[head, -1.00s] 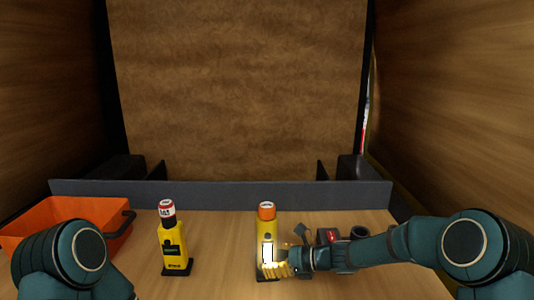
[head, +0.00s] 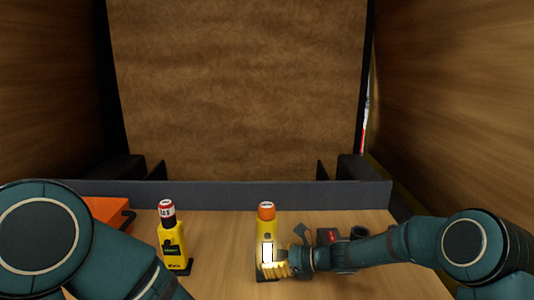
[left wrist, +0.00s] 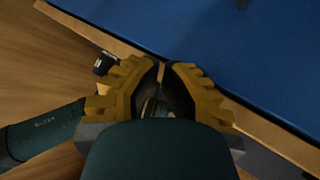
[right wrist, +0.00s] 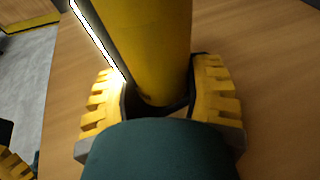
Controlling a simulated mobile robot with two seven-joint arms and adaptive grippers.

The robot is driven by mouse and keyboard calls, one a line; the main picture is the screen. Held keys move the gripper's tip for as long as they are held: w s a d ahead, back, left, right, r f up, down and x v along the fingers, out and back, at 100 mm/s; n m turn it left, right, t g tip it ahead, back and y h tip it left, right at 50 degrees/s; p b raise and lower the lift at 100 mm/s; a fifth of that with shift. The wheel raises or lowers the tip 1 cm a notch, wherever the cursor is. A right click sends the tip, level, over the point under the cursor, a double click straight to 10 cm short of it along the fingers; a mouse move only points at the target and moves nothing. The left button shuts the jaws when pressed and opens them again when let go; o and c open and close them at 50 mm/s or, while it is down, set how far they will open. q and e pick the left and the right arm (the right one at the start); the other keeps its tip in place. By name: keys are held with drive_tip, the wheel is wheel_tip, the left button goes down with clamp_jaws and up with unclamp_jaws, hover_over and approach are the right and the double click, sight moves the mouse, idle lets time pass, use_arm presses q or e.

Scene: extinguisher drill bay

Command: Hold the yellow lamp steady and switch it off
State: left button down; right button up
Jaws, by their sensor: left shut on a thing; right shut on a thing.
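The yellow lamp (head: 265,225) stands upright on the bench in the head view, with an orange cap and a bright, lit white panel. My right gripper (head: 274,269) is shut around its lower body. In the right wrist view the yellow body (right wrist: 150,45) sits between the fingers, with the glowing strip at its left. My left gripper is outside the head view, hidden below its edge. In the left wrist view the left gripper (left wrist: 164,75) is shut, its fingertips close together near a bench edge; what it holds is dark and I cannot make it out.
A second yellow device (head: 172,243) with a red and white top stands left of the lamp. An orange bin (head: 108,210) is at the far left, partly behind my left arm. A grey ledge (head: 230,194) closes the back.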

sight(268, 236)
use_arm(q)
drive_tip(key=w+a+r+n+t, duration=0.1)
drive_tip(key=w+a+r+t, duration=0.15)
drive_tip(key=r, duration=0.45)
drive_tip(key=w+a+r+n+t, duration=0.1)
drive_tip(key=r+t, duration=0.2)
drive_tip(key=r, duration=0.4)
drive_tip(key=w, duration=0.9)
drive_tip(key=shift+a, duration=0.3)
drive_tip(key=c, duration=1.7)
unclamp_jaws()
clamp_jaws()
